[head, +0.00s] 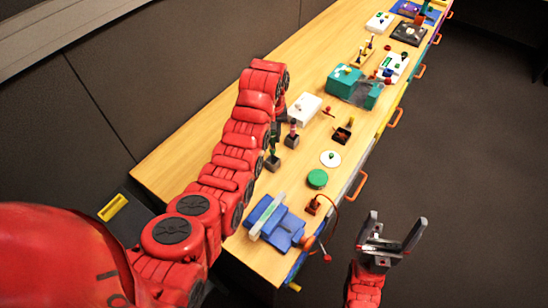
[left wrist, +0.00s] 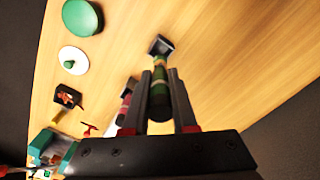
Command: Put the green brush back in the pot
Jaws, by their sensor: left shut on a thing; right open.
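The green brush (head: 273,146) stands roughly upright at its dark square pot (head: 271,164) on the table. In the left wrist view the green brush (left wrist: 160,95) with its tan bands lies between the two fingers of my left gripper (left wrist: 160,76), which is shut on it. Beyond the brush's far end is the dark pot (left wrist: 160,45). I cannot tell whether that end is inside the pot or just above it. In the head view my left gripper (head: 275,131) is partly hidden by my arm. My right gripper (head: 396,236) is open and empty, off the table's right side.
A pink-striped brush (head: 293,127) in another dark pot (head: 291,141) stands close by. A white box (head: 304,108), a white disc (head: 330,158), a green round lid (head: 317,178) and a blue device (head: 275,222) are around. Bare wood lies left of my arm.

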